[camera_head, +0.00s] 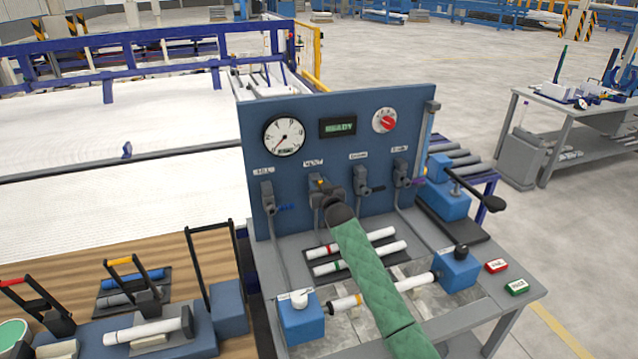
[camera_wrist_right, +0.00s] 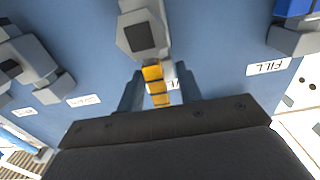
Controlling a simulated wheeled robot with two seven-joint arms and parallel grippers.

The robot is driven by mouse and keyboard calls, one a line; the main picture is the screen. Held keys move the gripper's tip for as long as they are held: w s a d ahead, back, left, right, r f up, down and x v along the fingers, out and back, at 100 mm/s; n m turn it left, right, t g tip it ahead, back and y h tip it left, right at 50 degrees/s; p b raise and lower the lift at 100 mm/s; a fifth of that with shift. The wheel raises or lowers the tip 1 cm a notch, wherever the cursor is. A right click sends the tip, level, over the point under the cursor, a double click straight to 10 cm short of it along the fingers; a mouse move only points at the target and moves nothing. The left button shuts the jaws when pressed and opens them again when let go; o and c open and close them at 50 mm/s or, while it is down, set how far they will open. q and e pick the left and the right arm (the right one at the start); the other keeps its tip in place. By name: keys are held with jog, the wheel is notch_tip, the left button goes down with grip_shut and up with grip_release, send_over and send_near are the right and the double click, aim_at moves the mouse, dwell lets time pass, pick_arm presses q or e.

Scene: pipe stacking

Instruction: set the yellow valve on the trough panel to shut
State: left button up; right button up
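The yellow valve (camera_head: 320,184) is second from the left in the row on the blue trough panel (camera_head: 345,105). In the right wrist view its yellow handle (camera_wrist_right: 155,84) runs from the grey valve body (camera_wrist_right: 141,36) towards a partly covered label. My right gripper (camera_head: 335,211) is at this valve, at the end of the green-sleeved arm, and hides part of it in the head view. In the right wrist view the right gripper's fingers (camera_wrist_right: 158,91) stand apart on either side of the handle, with a visible gap on each side. My left gripper is not in view.
Neighbouring valves stand close by: one with a blue handle (camera_head: 284,207) to the left, a dark one (camera_head: 362,183) and a purple-handled one (camera_head: 417,182) to the right. Below, white pipes (camera_head: 352,243) and blue clamp blocks (camera_head: 457,271) sit on the grey bench.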

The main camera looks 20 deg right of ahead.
jog(key=shift+w+f, duration=0.1)
jog(key=shift+w, duration=0.05)
grip_shut()
